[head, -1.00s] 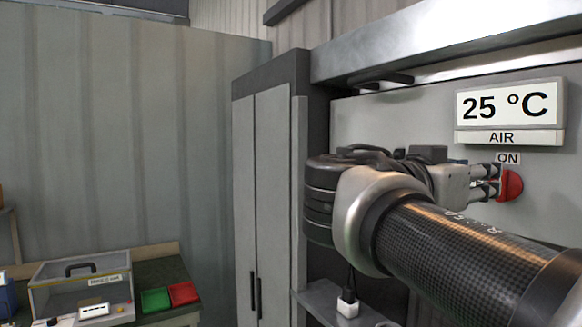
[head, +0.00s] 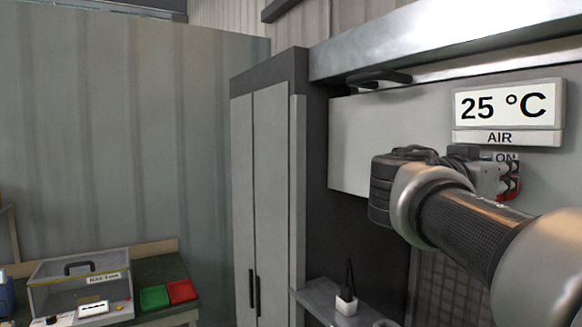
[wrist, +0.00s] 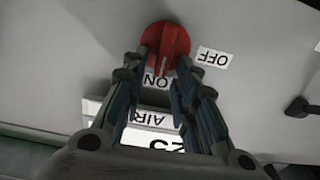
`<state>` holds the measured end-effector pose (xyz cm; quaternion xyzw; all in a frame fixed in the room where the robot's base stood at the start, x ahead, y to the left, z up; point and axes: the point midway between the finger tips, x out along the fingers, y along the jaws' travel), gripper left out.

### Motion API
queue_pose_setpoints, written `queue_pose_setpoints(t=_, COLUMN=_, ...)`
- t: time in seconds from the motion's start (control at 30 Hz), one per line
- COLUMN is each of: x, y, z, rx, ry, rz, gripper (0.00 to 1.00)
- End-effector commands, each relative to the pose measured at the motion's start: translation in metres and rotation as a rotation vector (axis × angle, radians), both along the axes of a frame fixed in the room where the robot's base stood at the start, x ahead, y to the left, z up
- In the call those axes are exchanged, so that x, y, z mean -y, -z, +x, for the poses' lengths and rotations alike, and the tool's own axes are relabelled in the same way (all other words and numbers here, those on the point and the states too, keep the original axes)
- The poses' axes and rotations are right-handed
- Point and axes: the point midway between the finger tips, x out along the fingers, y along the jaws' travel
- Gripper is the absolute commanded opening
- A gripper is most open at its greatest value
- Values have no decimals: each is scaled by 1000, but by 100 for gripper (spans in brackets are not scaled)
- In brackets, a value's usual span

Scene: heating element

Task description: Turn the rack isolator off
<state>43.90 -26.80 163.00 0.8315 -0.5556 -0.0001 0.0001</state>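The rack isolator is a red rotary knob (wrist: 166,38) on a grey panel. In the wrist view, which shows the panel upside down, its pale mark points to the ON label (wrist: 156,82). The OFF label (wrist: 214,57) is to the knob's right there. My gripper (wrist: 162,66) has its two fingers apart, one on each side of the knob's near edge; I cannot tell whether they touch it. In the head view my gripper (head: 513,178) is at the knob (head: 515,190) and hides most of it, below the ON label (head: 506,157).
An AIR display (head: 508,105) reading 25 °C is above the knob. A metal rail (head: 440,40) runs overhead. A tall grey cabinet (head: 270,190) stands left of the rack. A small shelf (head: 325,298) holds a white item. A bench with trays (head: 155,298) is at lower left.

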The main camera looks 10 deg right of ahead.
Motion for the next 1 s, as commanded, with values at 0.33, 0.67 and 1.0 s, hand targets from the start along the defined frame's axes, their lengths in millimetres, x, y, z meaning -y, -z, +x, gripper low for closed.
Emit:
queue_pose_setpoints(t=0.33, x=0, y=0, z=0, rx=0, ry=0, rz=0, gripper=1)
queue_pose_setpoints(t=0.67, x=0, y=0, z=0, rx=-4, ry=0, rz=-2, gripper=0)
queue_pose_setpoints(t=1.0, x=-2, y=1, z=3, rx=-113, ry=-1, rz=-48, gripper=0)
